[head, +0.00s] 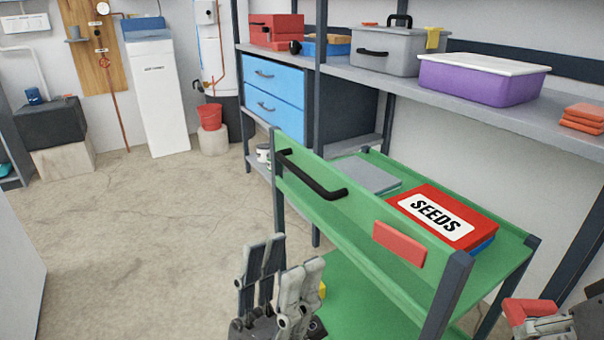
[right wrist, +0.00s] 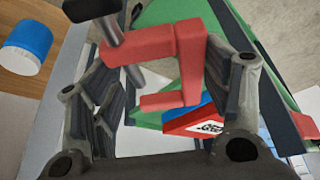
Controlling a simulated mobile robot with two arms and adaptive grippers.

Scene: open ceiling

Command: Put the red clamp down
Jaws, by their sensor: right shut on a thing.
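The red clamp (right wrist: 178,60), a C-shaped frame with a grey screw and a black handle, is between the fingers of my right gripper (right wrist: 160,75), which is shut on it. In the head view a red part of the clamp (head: 527,310) shows at the bottom right corner, beside my right gripper (head: 545,325). It is just right of the green trolley (head: 340,232); the rest is cut off by the frame. My left gripper (head: 288,262) is open and empty in front of the trolley's left part, pointing up.
A red SEEDS box (head: 474,222) and a grey flat item (head: 365,173) lie on the trolley's top tray. A black handle (head: 310,178) sticks out at its left end. A shelf with a purple bin (head: 480,82) runs behind. The floor at left is clear.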

